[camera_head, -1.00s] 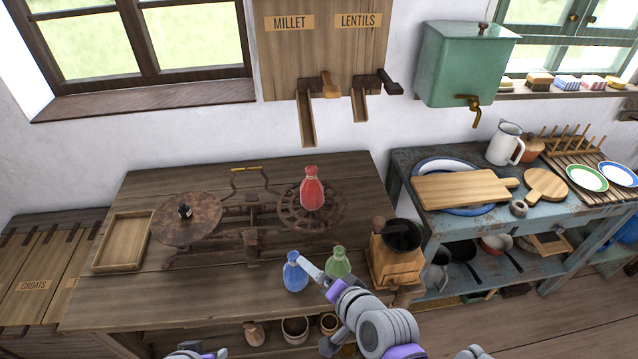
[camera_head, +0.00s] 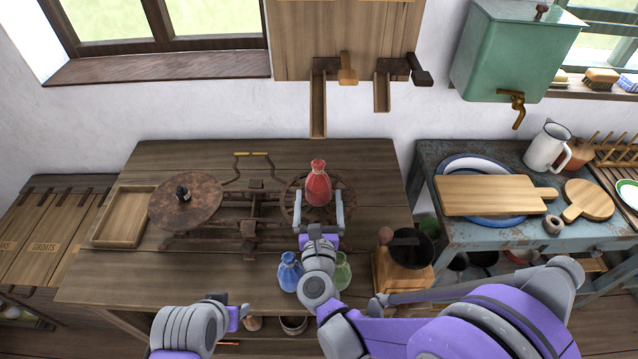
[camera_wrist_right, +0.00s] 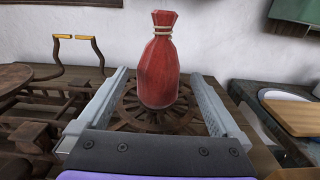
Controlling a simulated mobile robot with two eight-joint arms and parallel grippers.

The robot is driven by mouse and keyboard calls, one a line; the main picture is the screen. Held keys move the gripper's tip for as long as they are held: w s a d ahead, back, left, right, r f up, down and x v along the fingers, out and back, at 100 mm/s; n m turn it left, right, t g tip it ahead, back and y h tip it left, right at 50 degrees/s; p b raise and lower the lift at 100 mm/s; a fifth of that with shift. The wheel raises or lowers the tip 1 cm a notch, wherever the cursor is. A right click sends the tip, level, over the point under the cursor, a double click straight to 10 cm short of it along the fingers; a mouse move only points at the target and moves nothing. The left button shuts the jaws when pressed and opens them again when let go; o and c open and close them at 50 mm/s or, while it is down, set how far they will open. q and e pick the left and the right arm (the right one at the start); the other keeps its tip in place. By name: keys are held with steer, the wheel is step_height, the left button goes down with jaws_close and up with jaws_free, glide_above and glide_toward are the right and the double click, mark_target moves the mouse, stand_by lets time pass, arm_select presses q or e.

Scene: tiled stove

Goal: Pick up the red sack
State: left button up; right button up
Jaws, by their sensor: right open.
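The red sack (camera_head: 318,186) stands upright on the right round plate (camera_head: 291,206) of the rusty balance scale. Its neck is tied with a pale cord, clear in the right wrist view (camera_wrist_right: 159,62). My right gripper (camera_head: 319,207) is open, with one finger to each side of the sack's lower part; in the right wrist view (camera_wrist_right: 160,100) there is a gap on both sides. The sack stands between or just beyond the fingertips; I cannot tell exactly. My left gripper (camera_head: 241,314) is low in front of the table, its fingers too unclear to read.
A blue sack (camera_head: 289,272) and a green sack (camera_head: 342,271) stand near the table's front edge, either side of my right wrist. A coffee grinder (camera_head: 402,262) stands to the right. The scale's left plate (camera_head: 207,207) bears a small dark weight. A wooden tray (camera_head: 122,218) lies at left.

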mark_target(319, 182)
steer(key=w+p, duration=0.1)
steer(key=w, duration=0.5)
steer(key=shift+w+f, duration=0.1)
steer(key=shift+c, duration=0.9)
jaws_close()
